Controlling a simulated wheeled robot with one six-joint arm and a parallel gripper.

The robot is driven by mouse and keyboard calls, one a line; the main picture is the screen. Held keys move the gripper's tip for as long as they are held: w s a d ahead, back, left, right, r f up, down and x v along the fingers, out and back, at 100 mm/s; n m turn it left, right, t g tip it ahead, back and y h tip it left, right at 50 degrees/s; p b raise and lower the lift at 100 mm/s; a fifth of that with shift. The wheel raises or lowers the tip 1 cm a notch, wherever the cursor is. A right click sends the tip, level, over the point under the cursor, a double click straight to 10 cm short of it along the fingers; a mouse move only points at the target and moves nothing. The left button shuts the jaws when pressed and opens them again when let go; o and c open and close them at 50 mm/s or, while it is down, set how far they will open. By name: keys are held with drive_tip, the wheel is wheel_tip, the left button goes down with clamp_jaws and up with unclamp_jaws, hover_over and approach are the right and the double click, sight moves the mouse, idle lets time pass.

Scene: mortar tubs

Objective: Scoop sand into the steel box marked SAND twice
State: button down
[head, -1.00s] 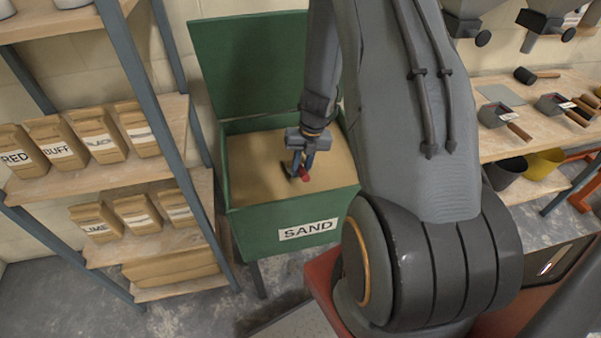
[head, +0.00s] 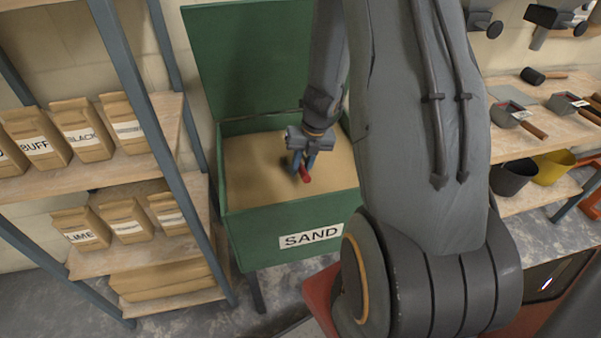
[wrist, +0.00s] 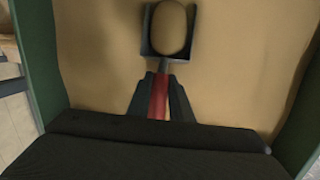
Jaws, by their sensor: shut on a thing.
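My gripper (head: 303,166) is shut on the red handle (wrist: 158,98) of a dark scoop, over the open green bin (head: 290,247) with a SAND label on its front. In the wrist view the scoop's pan (wrist: 147,45) points away from the gripper and has a rounded heap of sand (wrist: 171,28) in it. The pan is in or just above the bin's sand (head: 250,160); I cannot tell which. In the head view the pan is mostly hidden. I cannot make out a steel box marked SAND.
Shelves at left hold paper bags (head: 83,130), some labelled. A bench (head: 520,140) at right carries small grey boxes with wooden handles (head: 508,114) and a mallet (head: 533,76). Black (head: 512,178) and yellow (head: 553,167) buckets stand below. The bin's raised lid (head: 255,60) stands behind.

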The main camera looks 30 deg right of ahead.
drive_tip(key=shift+w+d+f+t+h+b, duration=0.2)
drive_tip(key=shift+w+f+t+b, duration=0.3)
drive_tip(key=shift+b, duration=2.75)
drive_tip(key=shift+w+d+f+t+h+b, duration=0.15)
drive_tip(key=shift+w+f+t+b, duration=0.3)
drive_tip(key=shift+b, duration=2.8)
drive_tip(key=shift+t, duration=0.95)
drive_tip(key=r+b, duration=0.2)
drive_tip(key=r, duration=0.1)
drive_tip(key=r+b, duration=0.1)
drive_tip(key=shift+s+a+r, duration=0.15)
drive_tip(key=shift+s, duration=0.2)
drive_tip(key=s+a+r+p, duration=0.1)
drive_tip(key=s+r+p, duration=0.2)
drive_tip(key=r+p, duration=0.7)
drive_tip(key=shift+s+r+p, duration=0.2)
drive_tip(key=shift+s+p, duration=0.05)
drive_tip(key=shift+p, duration=0.05)
